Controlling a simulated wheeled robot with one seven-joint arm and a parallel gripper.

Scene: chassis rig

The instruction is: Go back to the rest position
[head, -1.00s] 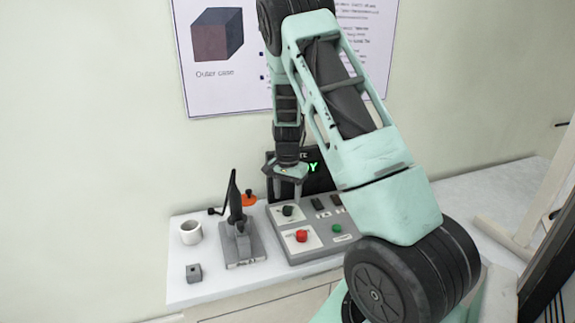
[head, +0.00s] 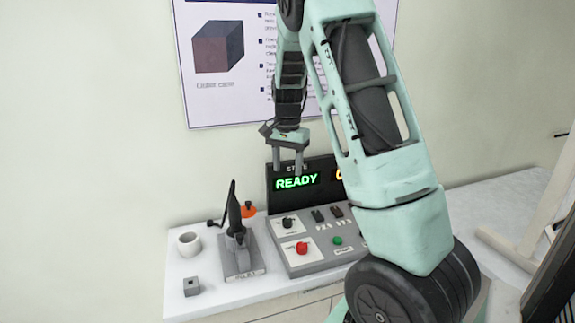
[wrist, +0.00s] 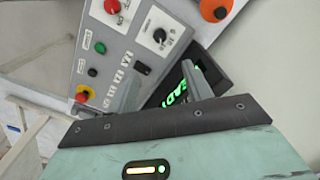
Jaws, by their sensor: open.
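My gripper (head: 288,160) is open and empty, its fingers pointing down in front of the display (head: 268,190), above the back of the control panel (head: 313,262). The display reads READY in green. In the wrist view the gripper's dark edge crosses the lower part, with the control panel (wrist: 112,55) beyond it. The panel carries a red button (head: 302,248), a black knob (head: 287,222), a green button (head: 337,241) and small dark switches (head: 318,215). My arm hides the panel's right side in the head view.
Left of the panel stand a joystick-like lever on a grey base (head: 241,264), a white cup (head: 189,243), a small grey block (head: 191,287) and an orange-red round piece (head: 248,210). A poster (head: 220,95) hangs on the wall behind. The white tabletop (head: 500,205) is clear at the right.

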